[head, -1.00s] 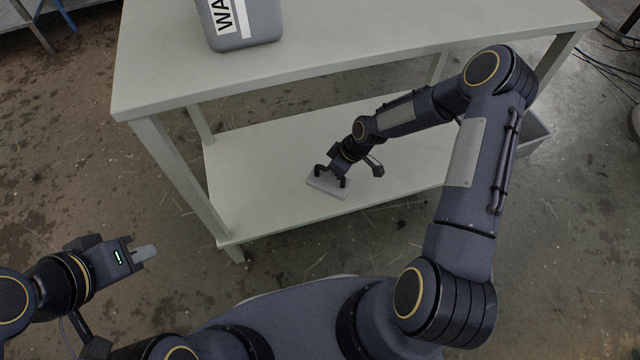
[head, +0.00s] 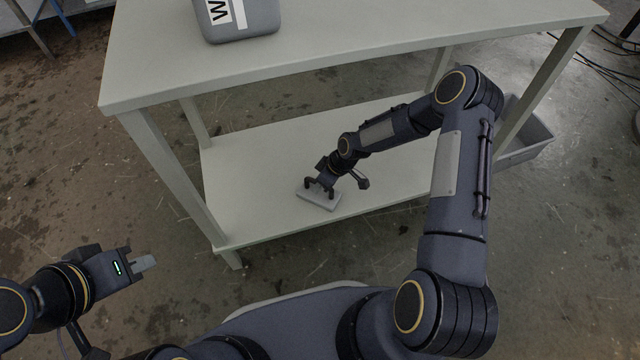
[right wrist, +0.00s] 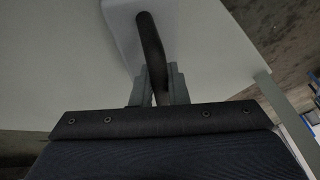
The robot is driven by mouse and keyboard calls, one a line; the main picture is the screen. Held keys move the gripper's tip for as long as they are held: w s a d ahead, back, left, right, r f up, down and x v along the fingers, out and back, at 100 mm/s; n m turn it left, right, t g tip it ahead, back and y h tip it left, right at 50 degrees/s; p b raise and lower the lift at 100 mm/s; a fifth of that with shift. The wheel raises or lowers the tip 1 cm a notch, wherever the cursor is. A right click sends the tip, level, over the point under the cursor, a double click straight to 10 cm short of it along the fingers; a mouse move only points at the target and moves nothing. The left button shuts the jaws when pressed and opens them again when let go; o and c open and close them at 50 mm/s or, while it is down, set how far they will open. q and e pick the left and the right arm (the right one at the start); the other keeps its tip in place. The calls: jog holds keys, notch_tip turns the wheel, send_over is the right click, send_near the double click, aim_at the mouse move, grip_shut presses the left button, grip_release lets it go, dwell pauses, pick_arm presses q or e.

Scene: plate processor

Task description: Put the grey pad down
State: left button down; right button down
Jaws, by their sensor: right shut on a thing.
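The grey pad (head: 318,200) is a light grey flat block with a dark arched handle. It is at the lower shelf (head: 260,160) of the table, near the shelf's front edge; I cannot tell whether it touches the shelf. My right gripper (head: 321,186) is shut on its handle from above. In the right wrist view, the dark handle (right wrist: 151,45) runs between the two fingers (right wrist: 158,85), with the pale pad (right wrist: 122,22) beyond. My left gripper (head: 146,263) hangs over the floor at the left, away from the pad; its finger gap cannot be made out.
The table's upper top (head: 330,45) overhangs the shelf, with a grey container (head: 262,22) bearing a white label on it. A front table leg (head: 170,175) stands left of the shelf. A grey bin (head: 528,140) sits on the floor at the right. The visible shelf around the pad is clear.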

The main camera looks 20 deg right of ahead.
jog(key=c, duration=1.4)
grip_release()
jog(key=shift+c, duration=0.2)
jog(key=shift+d+r+p, duration=0.1)
jog(key=shift+r+p, duration=0.3)
jog(key=p+v, duration=0.4)
jog(key=v, duration=0.7)
jog(key=shift+r, duration=0.2)
jog(key=shift+d, duration=0.1)
